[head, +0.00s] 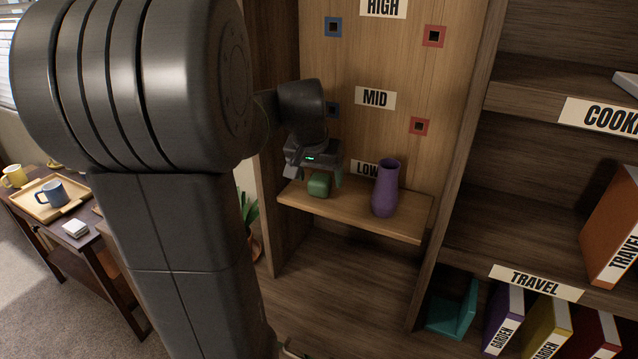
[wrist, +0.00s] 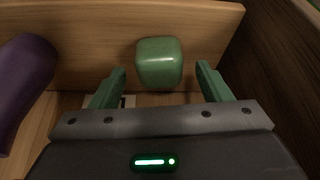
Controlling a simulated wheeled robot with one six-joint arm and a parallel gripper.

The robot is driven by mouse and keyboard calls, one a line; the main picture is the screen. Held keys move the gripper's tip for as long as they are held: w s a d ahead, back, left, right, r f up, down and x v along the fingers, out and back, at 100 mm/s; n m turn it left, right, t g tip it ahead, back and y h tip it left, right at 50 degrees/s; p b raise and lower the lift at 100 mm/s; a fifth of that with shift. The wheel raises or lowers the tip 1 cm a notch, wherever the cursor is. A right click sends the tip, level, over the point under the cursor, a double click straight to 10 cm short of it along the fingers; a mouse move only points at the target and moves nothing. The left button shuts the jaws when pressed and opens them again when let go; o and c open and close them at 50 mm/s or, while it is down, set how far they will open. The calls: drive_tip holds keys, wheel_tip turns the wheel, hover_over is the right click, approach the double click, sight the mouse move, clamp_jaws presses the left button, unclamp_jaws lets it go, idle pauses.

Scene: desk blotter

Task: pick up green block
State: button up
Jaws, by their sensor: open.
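The green block (head: 319,186) sits on the low wooden shelf (head: 405,220), left of the purple vase (head: 386,188). It looks like a rounded cube and also shows in the wrist view (wrist: 159,63), ahead of my fingertips and between their lines. My gripper (head: 324,178) is just above and around the block in the head view. In the wrist view my gripper (wrist: 162,80) has its two green fingers wide apart, with nothing held between them. I cannot tell how much height separates the fingertips from the block.
The vase also shows at the left of the wrist view (wrist: 22,75), left of my fingers. A wooden side wall (wrist: 285,60) stands close on the right there. The back panel bears a MID label (head: 375,98). Books and a teal bookend (head: 455,312) are at the lower right.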

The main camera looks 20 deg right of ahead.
drive_tip(key=shift+x, duration=0.8)
drive_tip(key=c, duration=1.2)
drive_tip(key=shift+c, duration=0.3)
drive_tip(key=shift+r, duration=0.15)
